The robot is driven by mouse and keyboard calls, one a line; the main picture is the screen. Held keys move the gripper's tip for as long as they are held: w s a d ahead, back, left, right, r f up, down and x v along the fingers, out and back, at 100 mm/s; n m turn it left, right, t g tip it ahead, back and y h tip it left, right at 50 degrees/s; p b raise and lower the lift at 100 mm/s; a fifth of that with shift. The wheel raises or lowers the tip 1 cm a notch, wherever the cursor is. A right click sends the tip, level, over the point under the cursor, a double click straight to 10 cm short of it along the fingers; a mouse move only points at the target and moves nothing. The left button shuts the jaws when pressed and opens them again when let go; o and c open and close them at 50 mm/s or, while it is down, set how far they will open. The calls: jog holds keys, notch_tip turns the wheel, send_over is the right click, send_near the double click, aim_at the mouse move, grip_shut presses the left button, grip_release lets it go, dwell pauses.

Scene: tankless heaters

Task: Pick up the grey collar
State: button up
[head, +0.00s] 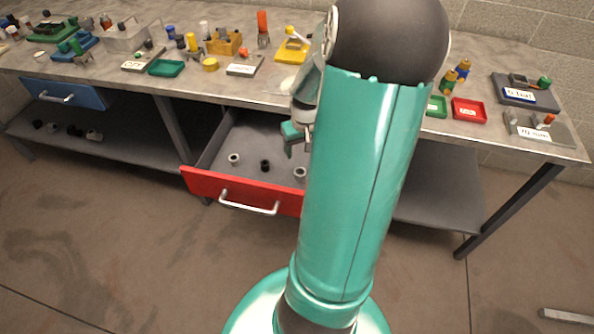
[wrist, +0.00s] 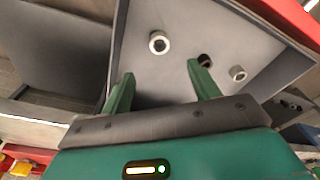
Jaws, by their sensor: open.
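The red-fronted drawer (head: 205,183) stands open, with three small ring-shaped parts on its grey floor. A light grey collar (head: 300,172) is nearest my gripper; it also shows in the wrist view (wrist: 159,43), just beyond the space between my fingertips. A dark collar (head: 265,165) lies in the middle, partly behind the right finger in the wrist view (wrist: 205,60). Another light grey collar (head: 234,159) lies farthest from my gripper and shows in the wrist view (wrist: 238,73). My gripper (head: 292,141) is open and empty above the drawer; its fingers show in the wrist view (wrist: 161,69).
The drawer's side walls and front rim surround the collars. The workbench top (head: 130,80) above holds many tools and trays, including a green tray (head: 166,68) and a red tray (head: 469,111). A blue drawer (head: 70,95) is at the left. My arm hides the drawer's right part.

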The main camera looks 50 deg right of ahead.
aim_at(300, 172)
jog(key=f, duration=0.4)
jog(key=w+f, duration=0.1)
jog(key=f, duration=0.3)
jog(key=d+f, duration=0.1)
jog(key=f, duration=0.4)
jog(key=shift+w+f, duration=0.1)
jog(key=shift+w, duration=0.1)
jog(key=c, duration=1.1)
